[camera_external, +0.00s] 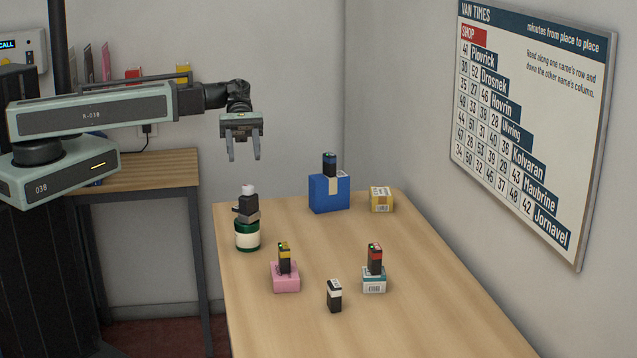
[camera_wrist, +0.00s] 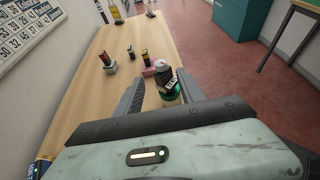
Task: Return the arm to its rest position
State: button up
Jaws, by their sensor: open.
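My gripper (camera_external: 244,156) hangs open and empty with its fingers pointing down, above the far left end of the counter (camera_external: 300,318). My arm (camera_external: 95,112) reaches out to the right from the left side. Below the gripper, a green jar (camera_external: 247,236) with a pale label carries a dark device with a white top (camera_external: 248,192); a clear gap separates it from the fingertips. In the wrist view my gripper (camera_wrist: 160,92) also shows open, with the green jar (camera_wrist: 171,94) seen between and beyond the fingers.
On the counter stand a blue box (camera_external: 329,195) with a dark device on top, a yellow box (camera_external: 381,200), a pink box (camera_external: 286,278), a white-teal box (camera_external: 374,284) and a small black-white device (camera_external: 334,296). A side table (camera_external: 150,170) is behind my arm. A board (camera_external: 530,125) hangs right.

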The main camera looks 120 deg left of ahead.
jog(key=w+d+f+m+g+h, duration=0.1)
jog(key=w+d+f+m+g, duration=0.15)
jog(key=d, duration=0.95)
jog(key=w+d+f+m+g+h, duration=0.1)
jog(key=w+d+m+g, duration=0.25)
jog(key=d, duration=0.85)
jog(key=s+d+f+m+g+y, duration=0.4)
jog(key=d+f+m+y, duration=0.5)
jog(key=d+m, duration=0.35)
jog(key=w+a+f+m+y, duration=0.1)
jog(key=a+f+m+y, duration=0.1)
jog(key=a+m, duration=0.5)
jog(key=shift+m+t+y, duration=0.4)
jog(key=shift+m, duration=0.25)
jog(key=shift+f, duration=0.1)
